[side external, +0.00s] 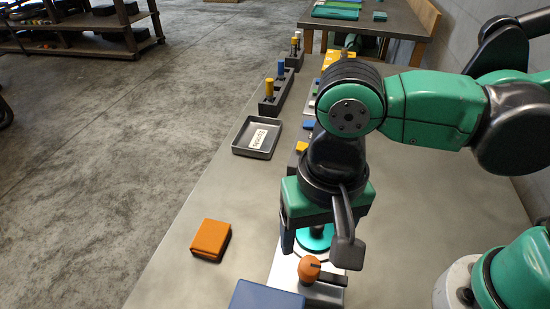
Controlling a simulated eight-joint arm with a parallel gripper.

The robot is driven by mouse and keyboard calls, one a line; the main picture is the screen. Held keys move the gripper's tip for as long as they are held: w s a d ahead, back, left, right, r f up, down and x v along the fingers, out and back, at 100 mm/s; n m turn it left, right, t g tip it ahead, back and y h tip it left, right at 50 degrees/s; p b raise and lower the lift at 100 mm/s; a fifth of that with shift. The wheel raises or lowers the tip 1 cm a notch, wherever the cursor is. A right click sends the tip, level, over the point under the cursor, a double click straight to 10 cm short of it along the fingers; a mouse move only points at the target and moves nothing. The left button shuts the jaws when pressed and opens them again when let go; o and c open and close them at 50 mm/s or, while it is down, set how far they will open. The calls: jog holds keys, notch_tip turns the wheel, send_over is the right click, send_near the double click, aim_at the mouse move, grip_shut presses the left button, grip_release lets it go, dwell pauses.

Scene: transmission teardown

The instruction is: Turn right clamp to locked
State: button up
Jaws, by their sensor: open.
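An orange knob (309,268) with a dark bar beside it (330,279) sits on a light metal fixture (322,295) near the bottom of the view. It looks like a clamp handle, but I cannot tell whether it is the right clamp or whether it is locked. A teal round part (314,238) lies just behind it, partly covered by my gripper. My gripper (317,246) points down over the teal part, its fingers apart on either side. The orange knob is in front of and below the fingers. I see nothing held. The rest of the fixture is hidden by my arm.
A blue block (266,297) is at the bottom edge, left of the fixture. An orange box (211,239) lies on the table's left side. A labelled grey tray (240,149) and dark holders with yellow-topped parts (277,104) stand farther back.

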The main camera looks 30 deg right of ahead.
aim_at(311, 265)
jog(key=shift+s+a+f, duration=0.2)
jog(key=shift+s+a, duration=0.05)
jog(key=shift+f, duration=2.65)
grip_shut()
